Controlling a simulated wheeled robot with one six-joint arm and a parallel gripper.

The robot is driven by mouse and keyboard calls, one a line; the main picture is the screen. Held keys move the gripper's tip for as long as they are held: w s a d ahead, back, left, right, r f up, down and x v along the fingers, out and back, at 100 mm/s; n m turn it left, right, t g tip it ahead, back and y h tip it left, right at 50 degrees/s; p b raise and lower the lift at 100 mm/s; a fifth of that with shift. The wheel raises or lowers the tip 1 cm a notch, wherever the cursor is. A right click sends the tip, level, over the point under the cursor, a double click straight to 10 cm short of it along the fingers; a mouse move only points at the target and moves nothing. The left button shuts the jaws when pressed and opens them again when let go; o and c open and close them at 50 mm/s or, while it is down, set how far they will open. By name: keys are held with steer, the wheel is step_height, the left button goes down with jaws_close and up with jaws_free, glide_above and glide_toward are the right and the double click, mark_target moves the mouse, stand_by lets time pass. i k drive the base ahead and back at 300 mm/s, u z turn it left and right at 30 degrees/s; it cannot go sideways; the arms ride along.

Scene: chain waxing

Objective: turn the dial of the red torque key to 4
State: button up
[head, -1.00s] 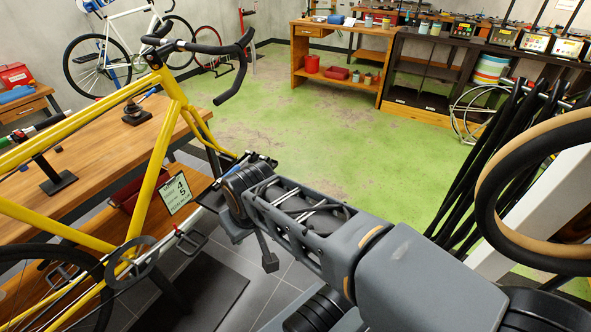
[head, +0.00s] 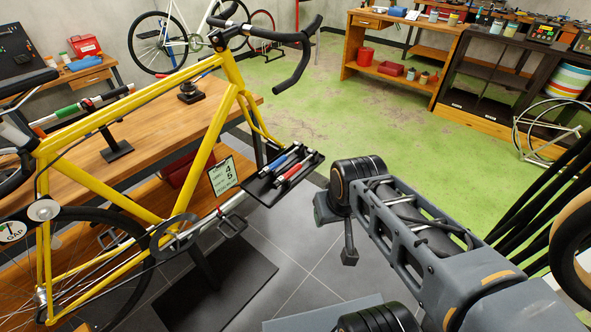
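A dark tray (head: 262,189) sits at the right end of the yellow bike's (head: 176,91) stand. Slim tools lie in it: a blue one (head: 281,160) and a red-and-silver one (head: 293,172), which looks like the red torque key. Its dial and setting are too small to read. A card (head: 222,176) with the large figures 4 and 5 stands left of the tray. My gripper (head: 348,254) seems to hang at the end of my arm, right of and apart from the tray. Its fingers are not clear, and nothing shows held in it.
A wooden workbench (head: 172,127) stands behind the bike. A round gauge (head: 12,231) is at the far left. Black tubes and a tyre hang at the right edge. Grey tiles and open green floor (head: 330,115) lie beyond the tray. Shelves stand at the back right.

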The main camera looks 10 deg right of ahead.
mark_target(276, 185)
steer(key=k, duration=0.6)
steer(key=u, duration=0.5)
steer(key=i, duration=0.95)
steer(key=z, duration=0.05)
